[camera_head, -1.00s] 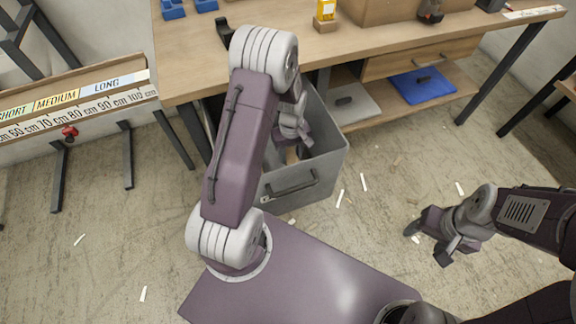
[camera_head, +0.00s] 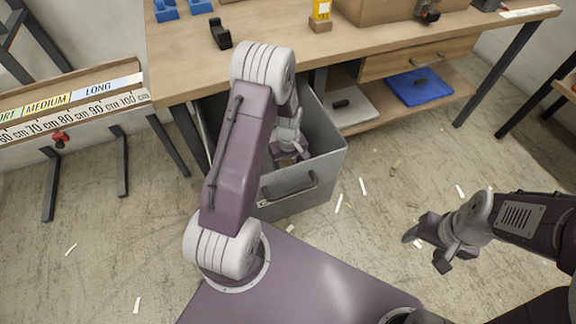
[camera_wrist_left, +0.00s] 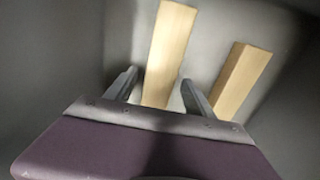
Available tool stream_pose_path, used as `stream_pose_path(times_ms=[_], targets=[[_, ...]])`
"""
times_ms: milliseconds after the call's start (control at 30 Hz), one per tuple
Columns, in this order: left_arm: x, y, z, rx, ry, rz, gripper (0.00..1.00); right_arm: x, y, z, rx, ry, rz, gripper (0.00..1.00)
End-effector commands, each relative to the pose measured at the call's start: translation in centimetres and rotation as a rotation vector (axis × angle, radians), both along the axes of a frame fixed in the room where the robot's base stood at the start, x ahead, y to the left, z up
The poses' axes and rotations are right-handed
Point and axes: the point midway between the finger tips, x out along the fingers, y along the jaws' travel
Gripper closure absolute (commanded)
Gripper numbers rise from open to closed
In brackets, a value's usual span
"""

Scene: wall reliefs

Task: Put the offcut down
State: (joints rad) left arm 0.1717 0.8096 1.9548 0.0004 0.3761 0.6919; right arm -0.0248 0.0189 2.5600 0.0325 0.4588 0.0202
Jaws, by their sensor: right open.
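My left arm reaches down into a grey bin (camera_head: 325,165) in front of the workbench. In the left wrist view, my left gripper (camera_wrist_left: 159,76) has its two fingers spread apart. A pale wooden offcut (camera_wrist_left: 170,45) lies lengthwise between and beyond the fingertips, with a visible gap on each side. A second pale wooden piece (camera_wrist_left: 240,78) lies to the right, outside the right finger. In the head view my own arm hides much of the bin's inside. My right gripper (camera_head: 427,248) is open and empty above the floor at the right.
The bin's grey walls surround my left gripper closely. The wooden workbench (camera_head: 270,30) stands just behind the bin, with a blue lid (camera_head: 420,87) on its lower shelf. A length-marked rack (camera_head: 70,110) stands at left. Small pale scraps dot the floor.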

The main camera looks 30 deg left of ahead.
Motion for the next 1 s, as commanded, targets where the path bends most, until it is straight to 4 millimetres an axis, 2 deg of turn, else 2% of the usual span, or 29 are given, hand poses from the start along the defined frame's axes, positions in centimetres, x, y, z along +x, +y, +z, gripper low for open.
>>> stream_pose_path(times_ms=[167, 400, 600, 733, 1000], targets=[[0.0, 0.0, 0.9, 0.000, -0.001, 0.000, 0.38, 0.0, 0.0, 0.5, 0.000, 0.000, 0.000, 0.38], [0.1, 0.0, 7.2, 0.000, -0.003, 0.000, 0.38, 0.0, 0.0, 4.7, 0.000, 0.000, 0.000, 0.38], [0.0, 0.0, 11.2, 0.001, -0.001, 0.000, 0.38, 0.0, 0.0, 6.8, 0.000, 0.000, 0.000, 0.38], [0.0, 0.0, 12.2, 0.000, 0.000, 0.000, 0.38, 0.0, 0.0, 7.2, 0.000, 0.000, 0.000, 0.38], [0.0, 0.0, 12.3, -0.001, 0.001, 0.000, 0.38, 0.0, 0.0, 7.1, 0.000, 0.000, 0.000, 0.38]])
